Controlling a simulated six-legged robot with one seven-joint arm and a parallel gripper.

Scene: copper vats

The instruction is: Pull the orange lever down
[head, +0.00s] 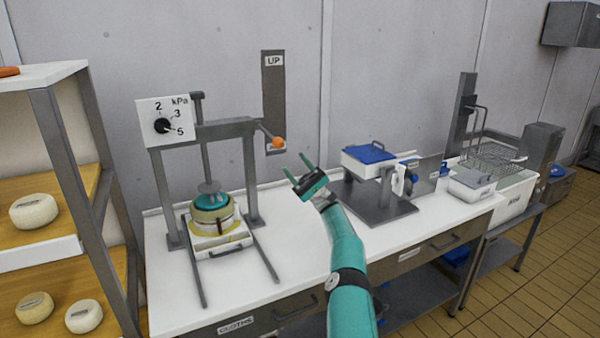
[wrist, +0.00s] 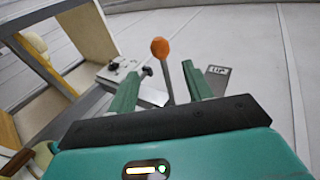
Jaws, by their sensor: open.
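The orange lever is a thin grey rod with an orange ball knob (head: 278,143) on its end. It comes out of the press frame (head: 222,130) at the upper right, in front of a dark vertical plate marked UP (head: 273,85). The knob hangs near the plate's lower end and hides part of the lower label. My gripper (head: 296,171) is open and empty, below and slightly right of the knob, apart from it. In the wrist view the orange knob (wrist: 160,48) shows between and beyond the tips of my open fingers (wrist: 160,80).
A dial panel (head: 165,118) marked kPa is on the press's left. A cheese mould (head: 213,215) sits under the press. A slicer-like device (head: 375,185) stands right of my arm. A shelf with cheeses (head: 34,211) is at the left. The white counter's front (head: 300,265) is clear.

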